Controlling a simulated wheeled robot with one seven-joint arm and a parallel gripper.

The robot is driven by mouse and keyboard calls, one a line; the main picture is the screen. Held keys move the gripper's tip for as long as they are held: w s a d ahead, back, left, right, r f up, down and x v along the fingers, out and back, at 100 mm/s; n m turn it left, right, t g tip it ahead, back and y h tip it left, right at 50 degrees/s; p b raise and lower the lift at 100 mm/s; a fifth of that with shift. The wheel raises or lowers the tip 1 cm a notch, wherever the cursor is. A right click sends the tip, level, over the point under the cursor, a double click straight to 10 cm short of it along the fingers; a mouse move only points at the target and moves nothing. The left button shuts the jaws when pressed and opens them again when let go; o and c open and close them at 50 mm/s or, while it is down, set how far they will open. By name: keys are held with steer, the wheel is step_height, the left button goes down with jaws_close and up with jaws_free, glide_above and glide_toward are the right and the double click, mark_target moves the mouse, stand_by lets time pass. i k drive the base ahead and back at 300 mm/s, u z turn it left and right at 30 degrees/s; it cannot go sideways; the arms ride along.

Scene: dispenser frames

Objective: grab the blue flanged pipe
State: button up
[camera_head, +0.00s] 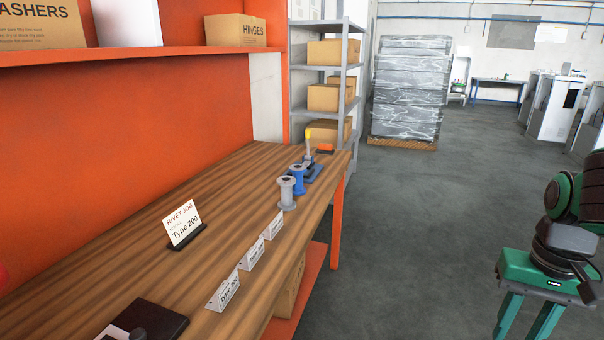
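The blue flanged pipe (298,180) stands upright near the far end of the wooden workbench (150,240), close to its right edge. It is spool-shaped, with a wider flange at its ends. A grey flanged pipe (287,194) stands just in front of it and hides part of its lower left side. My gripper is not in view.
Behind the pipes stands a small blue device with a yellow-tipped lever (308,136). Tent cards (273,225) line the bench's right edge; a Rivet Job sign (184,224) stands left. Grey floor (400,240) right of the bench is open, up to a green stand (535,275).

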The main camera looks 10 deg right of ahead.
mark_target(297, 169)
steer(key=z, duration=0.1)
steer(key=i, duration=1.35)
steer(key=z, duration=0.1)
